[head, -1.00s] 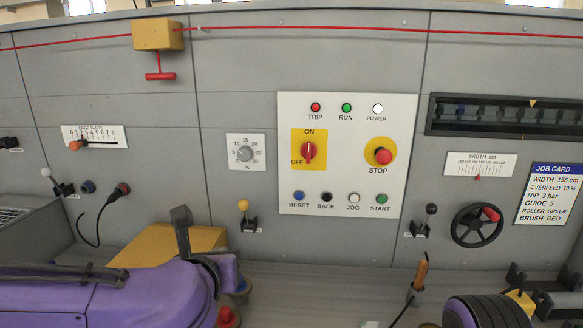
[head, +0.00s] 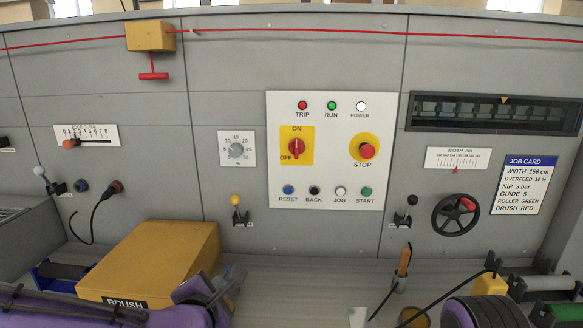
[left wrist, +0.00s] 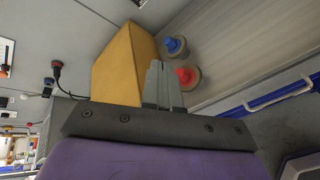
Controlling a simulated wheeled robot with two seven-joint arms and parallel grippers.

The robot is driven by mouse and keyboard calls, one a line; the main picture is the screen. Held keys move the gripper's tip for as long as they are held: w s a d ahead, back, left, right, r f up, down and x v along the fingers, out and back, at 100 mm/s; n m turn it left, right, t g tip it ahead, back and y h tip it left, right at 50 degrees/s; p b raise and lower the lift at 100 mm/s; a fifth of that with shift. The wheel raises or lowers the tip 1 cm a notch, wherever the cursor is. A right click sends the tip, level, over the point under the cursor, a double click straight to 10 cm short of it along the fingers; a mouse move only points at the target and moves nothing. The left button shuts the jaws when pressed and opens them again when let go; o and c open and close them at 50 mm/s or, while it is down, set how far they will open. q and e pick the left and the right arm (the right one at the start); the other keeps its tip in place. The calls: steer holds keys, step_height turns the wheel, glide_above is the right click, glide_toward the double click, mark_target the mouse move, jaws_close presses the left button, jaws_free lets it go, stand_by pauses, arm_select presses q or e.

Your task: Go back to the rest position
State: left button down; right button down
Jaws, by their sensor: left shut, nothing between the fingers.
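My left arm, purple, comes in at the lower left of the head view. Its gripper (head: 208,290) is low, in front of the right part of the yellow box labelled BRUSH (head: 160,255). In the left wrist view the two grey fingers (left wrist: 163,85) are shut together with nothing between them, beside the yellow box (left wrist: 122,65). A blue-topped piece (left wrist: 174,46) and a red-topped piece (left wrist: 187,76) stand right of the fingers there. A purple and black part of my right arm (head: 487,312) shows at the lower right; its gripper is out of view.
The grey machine wall carries the control panel (head: 327,150), a yellow lever (head: 236,205), a black lever (head: 410,202) and a handwheel (head: 456,215). An orange-handled tool (head: 403,262) stands in a holder. Rollers (head: 545,283) lie at the right. The middle ledge is largely clear.

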arm_select(q)
steer(key=s+a+f+m+g, duration=0.2)
steer(key=s+f+m, duration=0.15)
steer(key=f, duration=0.55)
steer(key=s+a+f+m+g, duration=0.1)
steer(key=s+f+m, duration=0.1)
steer(key=f+m, duration=0.45)
steer(key=s+a+f+m+g, duration=0.2)
steer(key=s+f, duration=0.1)
steer(key=f, duration=0.7)
steer(key=s+a+f+m+g+y, duration=0.1)
steer(key=s+a+f+m, duration=0.1)
steer(key=s, duration=0.4)
steer(key=s+a+f+m+g+y, duration=0.1)
steer(key=s+a+f+m+g, duration=0.1)
steer(key=s+a+f, duration=0.3)
steer(key=s+a+f+m+g+b, duration=0.1)
steer(key=s+a+f+m+g, duration=0.1)
steer(key=s+f, duration=0.5)
steer(key=shift+s+a+m+y, duration=0.35)
steer(key=shift+s+a, duration=0.3)
steer(key=shift+s, duration=0.6)
steer(key=shift+f, duration=0.1)
